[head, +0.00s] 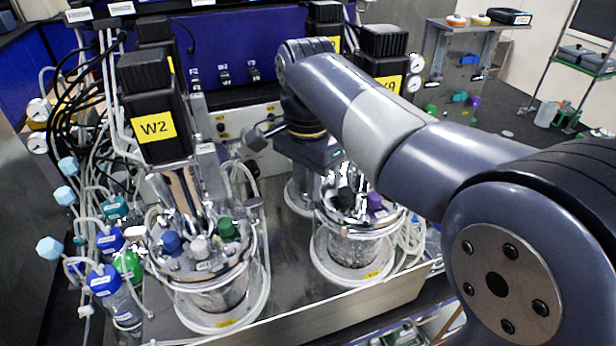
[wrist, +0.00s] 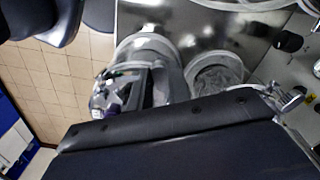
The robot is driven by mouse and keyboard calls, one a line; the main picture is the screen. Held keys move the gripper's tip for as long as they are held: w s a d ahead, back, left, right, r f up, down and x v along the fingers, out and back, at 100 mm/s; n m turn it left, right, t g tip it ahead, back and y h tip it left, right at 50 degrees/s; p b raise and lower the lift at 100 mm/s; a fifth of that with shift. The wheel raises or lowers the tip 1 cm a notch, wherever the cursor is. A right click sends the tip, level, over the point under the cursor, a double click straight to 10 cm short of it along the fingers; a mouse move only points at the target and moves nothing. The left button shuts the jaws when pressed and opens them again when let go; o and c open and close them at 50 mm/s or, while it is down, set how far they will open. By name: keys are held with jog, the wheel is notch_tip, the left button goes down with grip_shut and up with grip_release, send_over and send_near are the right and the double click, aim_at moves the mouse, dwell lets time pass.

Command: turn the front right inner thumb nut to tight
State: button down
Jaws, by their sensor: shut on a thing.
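The front right vessel (head: 352,250) is a glass jar with a shiny metal lid, and a purple cap (head: 375,203) and a black cap (head: 346,198) stand on it. My gripper (head: 343,178) is down at the back part of this lid, below my dark wrist, and is shut. The thumb nut between its jaws is too small and covered to make out. In the wrist view my dark gripper body fills the bottom, and its jaws (wrist: 150,88) reach over the vessel's lid; a purple cap (wrist: 112,112) shows beside them.
The front left vessel (head: 215,290) has blue, white and green caps, with the W2 motor block (head: 150,110) above it. Another motor block (head: 385,65) stands behind my arm. Tubes and bottles (head: 120,300) crowd the left. The metal tray (head: 300,325) has a raised front edge.

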aim_at(306, 188)
jog(key=m, duration=0.3)
jog(key=shift+w+a+m, duration=0.1)
jog(key=shift+m, duration=0.3)
jog(key=shift+w+m, duration=0.1)
jog(key=shift+m, duration=1.8)
jog(key=c, duration=1.3)
grip_release()
notch_tip(306, 188, up, 11)
jog(key=shift+f, duration=0.1)
jog(key=shift+f, duration=5.4)
